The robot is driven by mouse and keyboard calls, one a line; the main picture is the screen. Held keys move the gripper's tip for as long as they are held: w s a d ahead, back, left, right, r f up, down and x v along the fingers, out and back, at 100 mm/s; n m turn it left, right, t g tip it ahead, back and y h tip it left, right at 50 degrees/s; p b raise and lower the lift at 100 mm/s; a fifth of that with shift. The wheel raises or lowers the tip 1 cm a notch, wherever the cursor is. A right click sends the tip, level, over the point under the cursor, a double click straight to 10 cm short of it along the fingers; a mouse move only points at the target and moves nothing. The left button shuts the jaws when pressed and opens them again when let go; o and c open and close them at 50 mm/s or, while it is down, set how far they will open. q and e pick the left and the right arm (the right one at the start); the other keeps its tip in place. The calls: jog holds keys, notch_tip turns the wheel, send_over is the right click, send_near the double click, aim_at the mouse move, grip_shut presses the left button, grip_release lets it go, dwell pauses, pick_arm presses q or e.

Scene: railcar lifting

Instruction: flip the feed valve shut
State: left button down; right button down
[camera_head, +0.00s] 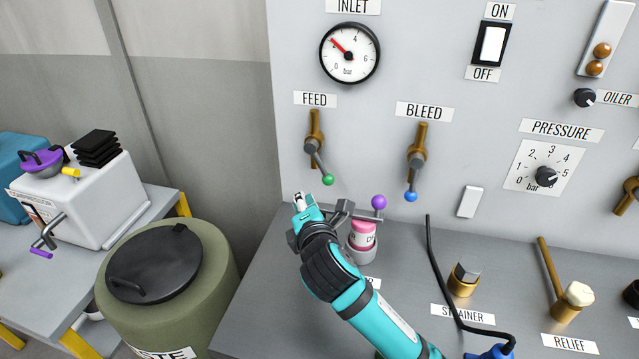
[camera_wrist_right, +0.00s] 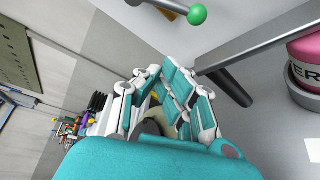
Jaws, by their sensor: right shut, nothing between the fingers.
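The feed valve (camera_head: 314,125) is on the grey panel under the FEED label. It has a brass pipe body and a grey lever that points down and slightly right, ending in a green knob (camera_head: 327,180). The green knob also shows at the top of the wrist view (camera_wrist_right: 197,14). My right gripper (camera_head: 300,199) is shut and empty, below and left of the green knob, apart from it. In the wrist view its white and teal fingers (camera_wrist_right: 165,95) hold nothing. My left gripper is not in view.
The bleed valve (camera_head: 417,145) with a blue knob is to the right. A grey bar with a purple knob (camera_head: 379,202) and a pink container (camera_head: 362,236) stand close beside my right gripper. A lidded waste bin (camera_head: 215,250) is at left. A pressure gauge (camera_head: 350,53) is above.

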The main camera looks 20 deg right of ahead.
aim_at(320, 164)
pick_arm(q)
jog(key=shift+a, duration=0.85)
pick_arm(e)
jog(key=shift+a, duration=0.1)
jog(key=shift+w, duration=0.15)
